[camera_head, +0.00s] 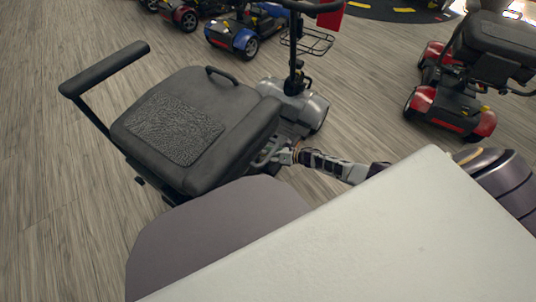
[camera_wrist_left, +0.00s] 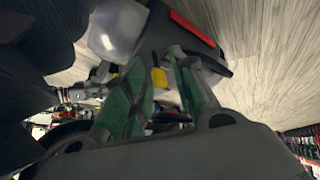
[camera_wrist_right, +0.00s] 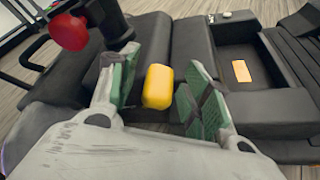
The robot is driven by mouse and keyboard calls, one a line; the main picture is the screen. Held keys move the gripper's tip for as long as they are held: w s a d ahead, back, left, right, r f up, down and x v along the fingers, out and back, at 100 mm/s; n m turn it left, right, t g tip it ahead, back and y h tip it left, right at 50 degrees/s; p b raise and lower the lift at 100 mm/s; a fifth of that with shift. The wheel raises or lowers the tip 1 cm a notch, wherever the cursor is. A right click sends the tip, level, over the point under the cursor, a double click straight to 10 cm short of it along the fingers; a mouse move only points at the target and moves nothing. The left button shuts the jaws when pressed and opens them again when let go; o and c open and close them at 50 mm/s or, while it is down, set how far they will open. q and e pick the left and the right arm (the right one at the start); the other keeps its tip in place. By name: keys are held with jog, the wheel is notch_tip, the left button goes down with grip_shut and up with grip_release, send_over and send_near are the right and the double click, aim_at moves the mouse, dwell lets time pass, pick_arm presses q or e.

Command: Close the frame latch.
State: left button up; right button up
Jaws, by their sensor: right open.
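A grey mobility scooter with a black seat (camera_head: 215,120) stands in front of me in the head view. In the right wrist view a yellow rounded piece (camera_wrist_right: 158,87), probably the frame latch, sits on the scooter's dark body. My right gripper (camera_wrist_right: 158,95) is open, its green-padded fingers on either side of the yellow piece; contact cannot be told. In the head view the right gripper (camera_head: 281,157) is low beside the seat's right edge, and the seat hides the latch. My left gripper (camera_wrist_left: 158,95) is open in the left wrist view, with a small yellow part (camera_wrist_left: 159,77) showing between its fingers.
A red scooter (camera_head: 450,85) stands at the right, and a blue one (camera_head: 235,38) with others stands at the back. The tiller's wire basket (camera_head: 308,41) rises behind the seat. A red knob (camera_wrist_right: 69,32) is near the right gripper. Wood floor is clear at left.

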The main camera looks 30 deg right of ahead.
grip_shut()
dwell(0.4)
